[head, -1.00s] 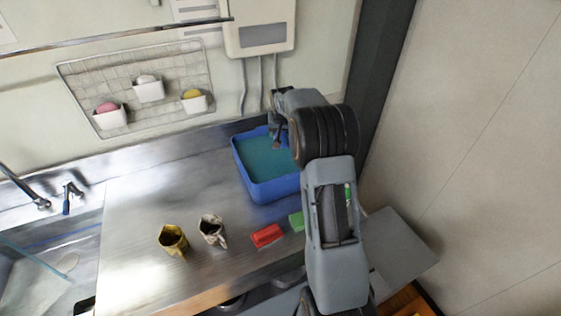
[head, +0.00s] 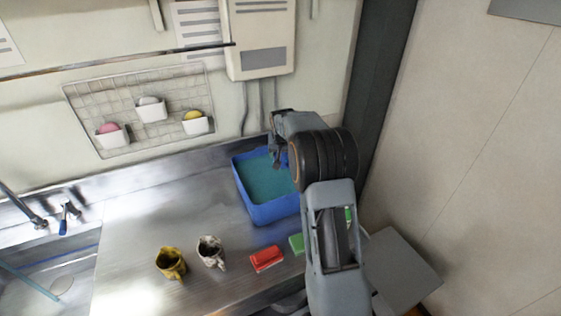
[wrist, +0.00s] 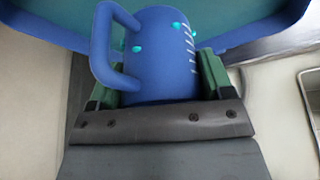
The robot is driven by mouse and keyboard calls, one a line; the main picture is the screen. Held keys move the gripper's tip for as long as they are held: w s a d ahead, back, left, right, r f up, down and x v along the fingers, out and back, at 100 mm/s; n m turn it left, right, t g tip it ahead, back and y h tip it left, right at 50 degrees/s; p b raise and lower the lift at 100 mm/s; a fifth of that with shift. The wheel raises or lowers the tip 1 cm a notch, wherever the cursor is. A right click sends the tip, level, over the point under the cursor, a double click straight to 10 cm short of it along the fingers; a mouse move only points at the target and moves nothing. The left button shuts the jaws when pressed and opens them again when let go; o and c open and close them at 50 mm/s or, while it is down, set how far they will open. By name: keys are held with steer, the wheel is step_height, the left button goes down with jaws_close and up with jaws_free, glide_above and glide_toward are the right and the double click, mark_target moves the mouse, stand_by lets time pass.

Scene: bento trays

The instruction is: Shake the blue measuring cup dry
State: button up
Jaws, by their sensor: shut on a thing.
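The blue measuring cup (wrist: 160,55) fills the middle of the wrist view, with its handle to the left and white marks on its right side. Several teal drops cling to its wall. My gripper (wrist: 156,78) is shut on the cup, with a green pad on each side of it. In the head view my gripper (head: 278,158) is over the back part of the blue tub (head: 270,213). The cup cannot be made out there.
Teal liquid fills the tub. In front of it on the steel counter (head: 135,235) are a yellow mug (head: 170,263), a stained white mug (head: 211,252), a red block (head: 267,259) and a green block (head: 297,243). A sink is at the left, a wall at the right.

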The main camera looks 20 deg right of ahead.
steer(key=shift+c, duration=0.4)
steer(key=shift+r+p, duration=1.1)
steer(key=shift+r, duration=0.7)
step_height(320, 180, down, 4)
steer(key=b, duration=0.3)
steer(key=shift+r, duration=0.15)
steer(key=shift+r+p, duration=1.2)
steer(key=shift+r, duration=0.6)
step_height(320, 180, down, 4)
steer(key=b, duration=0.3)
steer(key=shift+r, duration=0.2)
step_height(320, 180, up, 4)
steer(key=shift+f+p, duration=0.2)
steer(key=shift+p, duration=1.05)
steer(key=shift+f+b, duration=1.7)
steer(key=shift+f, duration=0.15)
steer(key=shift+r, duration=0.1)
